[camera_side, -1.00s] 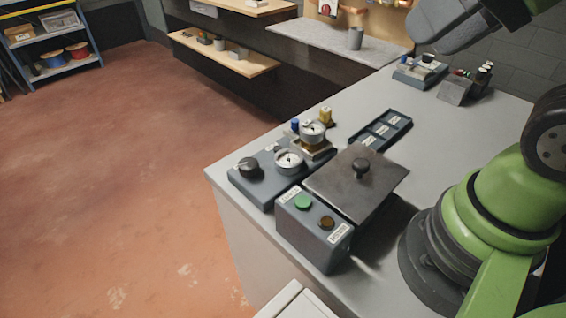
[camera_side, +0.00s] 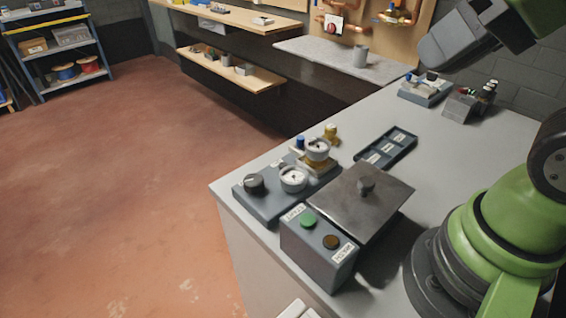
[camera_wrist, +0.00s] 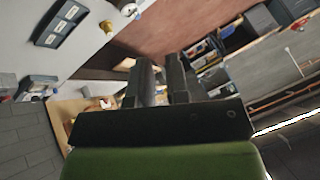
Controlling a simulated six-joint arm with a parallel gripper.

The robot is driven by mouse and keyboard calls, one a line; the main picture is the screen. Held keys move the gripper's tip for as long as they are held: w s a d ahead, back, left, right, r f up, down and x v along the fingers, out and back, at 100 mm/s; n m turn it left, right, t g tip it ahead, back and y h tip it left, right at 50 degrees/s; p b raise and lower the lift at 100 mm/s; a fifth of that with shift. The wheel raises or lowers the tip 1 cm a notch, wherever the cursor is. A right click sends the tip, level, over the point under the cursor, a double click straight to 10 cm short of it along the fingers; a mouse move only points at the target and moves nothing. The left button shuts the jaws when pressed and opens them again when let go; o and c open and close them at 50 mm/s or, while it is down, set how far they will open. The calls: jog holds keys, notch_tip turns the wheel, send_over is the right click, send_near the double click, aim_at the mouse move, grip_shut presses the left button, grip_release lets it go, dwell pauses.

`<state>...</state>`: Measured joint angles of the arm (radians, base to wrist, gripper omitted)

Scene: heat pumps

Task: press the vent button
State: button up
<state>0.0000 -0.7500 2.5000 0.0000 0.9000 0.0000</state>
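A grey control box (camera_side: 318,248) stands near the front edge of the bench. It has a green button (camera_side: 308,221) and a dark brown button (camera_side: 331,242) on its top, each beside a white label. In the side view my arm's end is raised at the upper right; the fingertips cannot be made out there.
A metal plate with a knob (camera_side: 367,184) lies behind the box. A gauge panel (camera_side: 268,205) with a black dial and gauges (camera_side: 294,179) is beside it. A dark labelled tray (camera_side: 386,148) and small fixtures (camera_side: 425,90) lie farther back. The bench between them is clear.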

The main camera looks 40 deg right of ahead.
grip_shut()
dwell(1.4)
